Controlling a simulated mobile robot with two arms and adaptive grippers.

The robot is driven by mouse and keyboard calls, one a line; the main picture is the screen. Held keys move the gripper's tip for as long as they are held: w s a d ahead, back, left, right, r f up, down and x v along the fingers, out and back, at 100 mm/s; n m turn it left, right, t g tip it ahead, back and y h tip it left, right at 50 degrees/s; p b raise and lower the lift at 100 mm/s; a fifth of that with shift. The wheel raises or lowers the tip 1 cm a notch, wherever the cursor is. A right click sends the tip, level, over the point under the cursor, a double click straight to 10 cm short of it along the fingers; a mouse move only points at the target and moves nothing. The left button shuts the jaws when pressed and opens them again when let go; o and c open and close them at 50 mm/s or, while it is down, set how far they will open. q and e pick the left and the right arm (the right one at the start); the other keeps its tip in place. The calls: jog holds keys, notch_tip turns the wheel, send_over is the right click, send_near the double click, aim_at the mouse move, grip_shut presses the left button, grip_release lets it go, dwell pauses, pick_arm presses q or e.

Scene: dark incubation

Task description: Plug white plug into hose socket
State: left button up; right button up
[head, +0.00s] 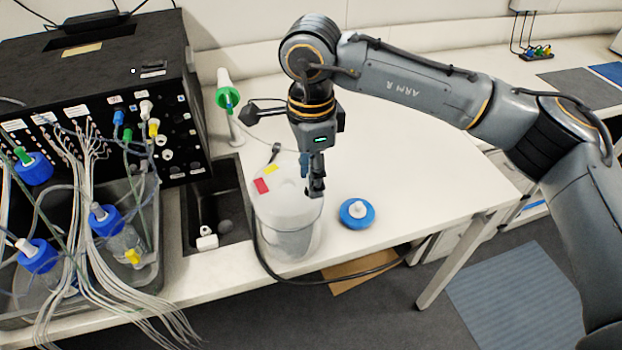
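My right gripper (316,190) points down over the right part of a translucent white container (285,225) with red and yellow labels. Its fingers are seen edge-on, so I cannot tell whether they are open or hold anything. A blue disc-shaped cap with a white fitting (357,210) lies on the table right of the container. A small white piece (207,241) sits at the front of the dark sink-like recess. The black box (150,95) at left has white, blue, green and yellow connectors on its front; which one is the hose socket is unclear. My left gripper is out of view.
Blue-capped bottles (120,235) and many thin tubes crowd the grey tray at left. A green-and-white piece (228,95) stands behind the recess. A black hose (270,265) loops around the container. The white table (430,170) is clear at right.

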jog(key=shift+c, duration=0.2)
grip_shut()
jog(key=shift+r, duration=0.2)
jog(key=shift+r+p, duration=1.1)
jog(key=shift+r, duration=1.75)
jog(key=s+d+f+n+b, duration=0.1)
jog(key=s+d+f+n, duration=0.2)
jog(key=d+n, duration=0.4)
jog(key=s+d+f+n+b, duration=0.1)
jog(key=s+d+f+n, duration=0.2)
jog(key=d, duration=0.9)
notch_tip(320, 180, down, 3)
jog(key=n, duration=0.4)
jog(key=shift+f, duration=0.1)
